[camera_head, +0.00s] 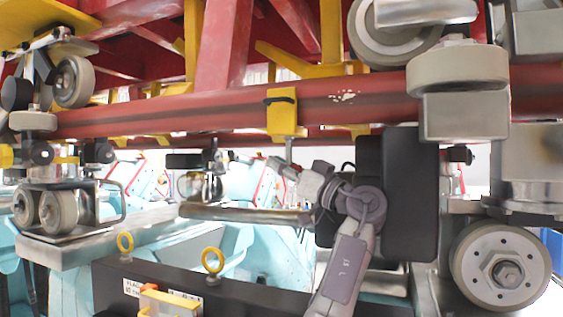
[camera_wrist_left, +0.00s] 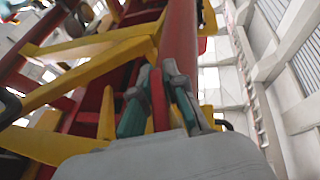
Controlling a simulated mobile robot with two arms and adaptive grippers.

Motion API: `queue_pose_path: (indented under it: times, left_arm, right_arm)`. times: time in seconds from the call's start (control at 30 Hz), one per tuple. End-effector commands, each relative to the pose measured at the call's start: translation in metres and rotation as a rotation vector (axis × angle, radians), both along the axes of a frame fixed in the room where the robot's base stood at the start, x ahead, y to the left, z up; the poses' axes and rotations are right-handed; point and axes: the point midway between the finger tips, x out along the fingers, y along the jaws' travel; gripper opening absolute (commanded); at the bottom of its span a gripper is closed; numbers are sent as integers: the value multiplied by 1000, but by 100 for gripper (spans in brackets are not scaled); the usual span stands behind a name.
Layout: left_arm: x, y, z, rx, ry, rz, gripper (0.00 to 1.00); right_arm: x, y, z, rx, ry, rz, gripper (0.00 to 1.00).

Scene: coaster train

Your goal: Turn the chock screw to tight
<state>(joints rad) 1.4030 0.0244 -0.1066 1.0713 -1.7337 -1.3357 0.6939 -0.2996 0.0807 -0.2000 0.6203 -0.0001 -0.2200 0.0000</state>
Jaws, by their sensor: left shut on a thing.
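A yellow chock (camera_head: 283,119) with a dark bar across it is fitted around the long red tube rail (camera_head: 215,112). The chock screw (camera_head: 289,150) is a thin grey stem that hangs below the chock. My left gripper (camera_head: 283,167) is at the lower end of this stem, below the rail, and is shut on it. Its fingers hide the screw's lower end. In the left wrist view the teal-padded fingers (camera_wrist_left: 160,78) point up beside the red tube (camera_wrist_left: 182,42); the screw cannot be made out there. My right gripper is not in view.
Wheels (camera_head: 72,81) and metal blocks (camera_head: 466,115) crowd both sides. A large grey wheel (camera_head: 501,270) stands low at the right. Yellow rings (camera_head: 212,261) rise from a black box (camera_head: 190,283) in front. Red and yellow framework is overhead.

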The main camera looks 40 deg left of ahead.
Motion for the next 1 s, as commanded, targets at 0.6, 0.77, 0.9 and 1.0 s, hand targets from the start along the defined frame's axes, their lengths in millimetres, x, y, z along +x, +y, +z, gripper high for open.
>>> queue_pose_path:
  times: [0.6, 0.77, 0.9, 1.0]
  left_arm:
    - [-6, -1, 3, 3, -1, 261, 0]
    - [-7, -1, 2, 3, -1, 268, 0]
    - [-7, -1, 2, 3, 0, 269, 0]
    - [-7, -1, 2, 3, 0, 269, 0]
  right_arm:
    - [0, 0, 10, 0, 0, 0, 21]
    - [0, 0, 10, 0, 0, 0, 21]
    - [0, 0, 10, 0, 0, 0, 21]
    - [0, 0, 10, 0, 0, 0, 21]
